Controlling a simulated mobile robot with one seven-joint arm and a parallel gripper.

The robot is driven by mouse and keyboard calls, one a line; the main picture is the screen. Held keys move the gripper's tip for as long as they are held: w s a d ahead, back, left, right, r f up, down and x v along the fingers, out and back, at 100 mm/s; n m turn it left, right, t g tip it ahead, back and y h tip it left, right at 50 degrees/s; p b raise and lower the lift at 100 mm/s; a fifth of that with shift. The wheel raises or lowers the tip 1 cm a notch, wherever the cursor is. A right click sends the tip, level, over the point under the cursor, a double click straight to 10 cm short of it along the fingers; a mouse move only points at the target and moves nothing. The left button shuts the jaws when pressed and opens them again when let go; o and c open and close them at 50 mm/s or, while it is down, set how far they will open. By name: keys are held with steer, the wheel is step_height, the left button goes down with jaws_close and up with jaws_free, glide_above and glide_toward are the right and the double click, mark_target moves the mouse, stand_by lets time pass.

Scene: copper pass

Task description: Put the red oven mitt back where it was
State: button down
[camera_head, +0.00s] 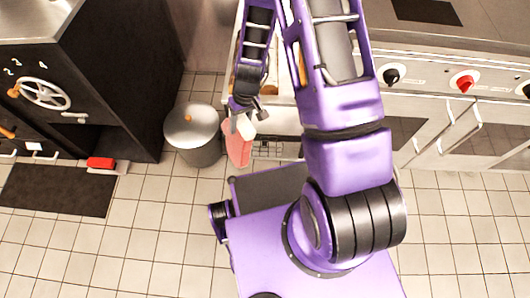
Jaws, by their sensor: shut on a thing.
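The red oven mitt (238,152) hangs from my gripper (239,122), in the middle of the view. It looks pale red and hangs roughly upright, fingers of the gripper closed on its top end. My gripper points downward. The mitt is just right of a lidded grey bin, as seen from above. Whether it touches the bin or how high it is above the floor I cannot tell.
The grey bin (193,138) has an orange knob on its lid. A black oven (115,90) with a handwheel (45,93) stands left. A small red block (101,163) lies by a dark mat (58,190). Steel stoves (450,110) line the right. Tiled floor is clear at lower left.

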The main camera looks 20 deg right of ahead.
steer(key=a+f+n+h+b, duration=0.2)
steer(key=a, duration=0.6)
steer(key=w+d, duration=0.1)
steer(key=d, duration=0.7)
steer(key=w+d, duration=0.2)
steer(key=d, duration=0.7)
steer(key=shift+w+d+f+t+b, duration=0.25)
steer(key=shift+t+b, duration=0.05)
steer(key=shift+b, duration=0.05)
steer(key=shift+f+b, duration=0.3)
steer(key=shift+c, duration=2)
jaws_free()
steer(key=shift+r, duration=0.15)
step_height(320, 180, up, 12)
steer(key=p, duration=0.2)
steer(key=shift+s+r+p, duration=0.15)
steer(key=shift+p, duration=0.25)
steer(key=shift+r, duration=0.1)
